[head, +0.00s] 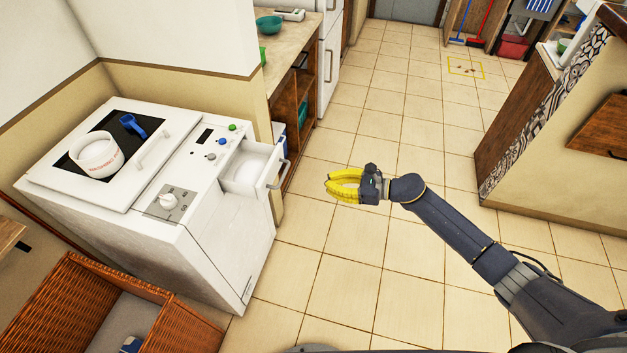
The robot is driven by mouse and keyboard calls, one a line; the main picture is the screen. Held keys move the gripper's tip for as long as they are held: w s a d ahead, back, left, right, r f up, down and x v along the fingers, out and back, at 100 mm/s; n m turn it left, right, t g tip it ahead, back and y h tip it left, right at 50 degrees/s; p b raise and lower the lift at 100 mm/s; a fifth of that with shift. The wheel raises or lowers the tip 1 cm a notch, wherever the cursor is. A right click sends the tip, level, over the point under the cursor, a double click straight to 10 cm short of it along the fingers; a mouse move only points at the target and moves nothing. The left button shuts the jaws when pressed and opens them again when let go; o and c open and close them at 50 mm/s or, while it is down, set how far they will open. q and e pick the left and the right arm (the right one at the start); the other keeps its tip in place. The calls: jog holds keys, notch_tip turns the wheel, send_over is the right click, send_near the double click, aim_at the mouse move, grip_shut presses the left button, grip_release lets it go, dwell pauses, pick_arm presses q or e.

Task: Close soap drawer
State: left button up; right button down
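The soap drawer (247,167) juts out open from the upper right of the white washing machine (215,238). Its inside is white, and a grey bar handle (279,174) sits on its front. My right gripper (331,186) has yellow fingers that point left toward the drawer front. It is to the right of the handle, apart from it, with floor showing between them. A gap shows between the fingers, and nothing is held. My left gripper is not in view.
A white container (97,155) and a blue scoop (132,125) are on the washer's lid. A wicker basket (60,300) stands in front at lower left. A wooden counter (290,55) is behind the washer. The tiled floor (330,270) around my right arm is clear.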

jog(key=x, duration=1.3)
